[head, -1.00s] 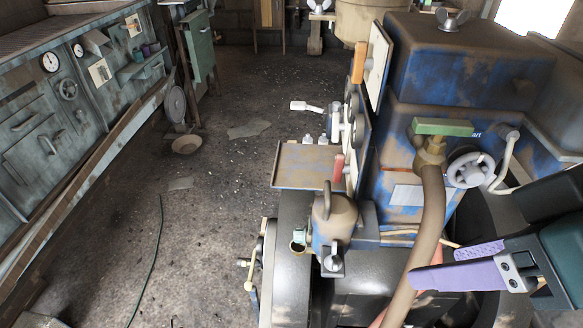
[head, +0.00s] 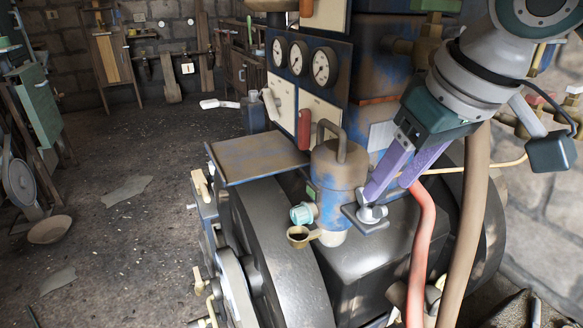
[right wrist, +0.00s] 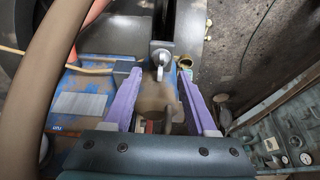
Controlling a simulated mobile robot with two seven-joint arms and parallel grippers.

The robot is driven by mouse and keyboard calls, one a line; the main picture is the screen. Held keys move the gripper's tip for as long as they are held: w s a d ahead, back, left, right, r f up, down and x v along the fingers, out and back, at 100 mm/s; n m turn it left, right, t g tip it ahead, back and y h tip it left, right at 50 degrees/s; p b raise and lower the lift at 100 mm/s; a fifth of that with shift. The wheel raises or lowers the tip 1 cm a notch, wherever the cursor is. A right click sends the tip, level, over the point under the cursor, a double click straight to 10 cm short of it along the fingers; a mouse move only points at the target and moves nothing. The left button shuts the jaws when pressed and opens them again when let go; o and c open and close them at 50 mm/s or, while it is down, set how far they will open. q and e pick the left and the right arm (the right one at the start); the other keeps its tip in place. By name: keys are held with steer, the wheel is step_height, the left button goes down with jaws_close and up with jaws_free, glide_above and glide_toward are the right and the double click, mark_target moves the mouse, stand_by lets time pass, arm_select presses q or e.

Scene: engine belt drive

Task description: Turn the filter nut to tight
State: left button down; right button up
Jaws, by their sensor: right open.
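The filter nut (head: 372,213) is a small silver wing nut on a dark bracket plate beside the brown and blue filter canister (head: 338,178). It also shows in the right wrist view (right wrist: 160,58), near the top middle. My right gripper (head: 386,194) comes down from the upper right, its purple fingers just above and around the nut. In the right wrist view, the open fingers (right wrist: 160,77) stand either side of the line to the nut, with a gap on both sides. Whether a finger touches the nut cannot be told. My left gripper is out of view.
A red hose (head: 421,245) and a thick brown hose (head: 466,230) run close to the right of my gripper. A brass cup (head: 299,235) sits left of the canister. Three gauges (head: 298,60) and a flat tray (head: 256,158) lie behind.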

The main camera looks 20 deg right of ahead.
mark_target(372, 207)
steer(key=x, duration=0.5)
steer(key=shift+f+b, duration=0.1)
steer(key=shift+b, duration=0.3)
steer(key=shift+c, duration=0.2)
jaws_close()
